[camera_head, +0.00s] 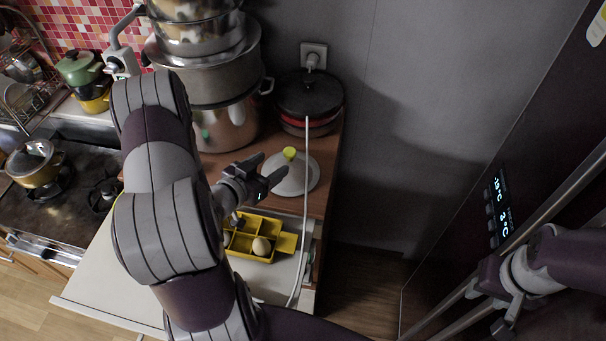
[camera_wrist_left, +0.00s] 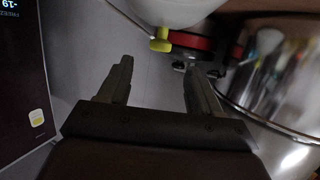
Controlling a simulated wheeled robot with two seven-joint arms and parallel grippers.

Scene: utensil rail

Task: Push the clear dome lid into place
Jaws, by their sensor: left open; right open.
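The dome lid (camera_head: 296,178), pale grey and see-through-looking with a yellow-green knob (camera_head: 289,153), sits on the brown counter near its right edge. In the left wrist view its pale dome (camera_wrist_left: 165,8) is cut off at the top, with the knob (camera_wrist_left: 160,40) below it. My left gripper (camera_head: 266,174) is open and empty at the lid's left side; its fingers (camera_wrist_left: 158,72) point towards the knob in the wrist view. I cannot tell whether they touch the lid. My right gripper (camera_head: 508,318) is at the lower right by the fridge, partly hidden and far from the lid.
A yellow divided tray (camera_head: 287,243) with egg-like items lies in front of the lid. Large stacked steel pots (camera_head: 225,125) stand behind left, and a black-lidded cooker (camera_head: 310,95) behind. A white cord (camera_head: 305,200) runs past the lid. The dark fridge (camera_head: 500,150) is at right.

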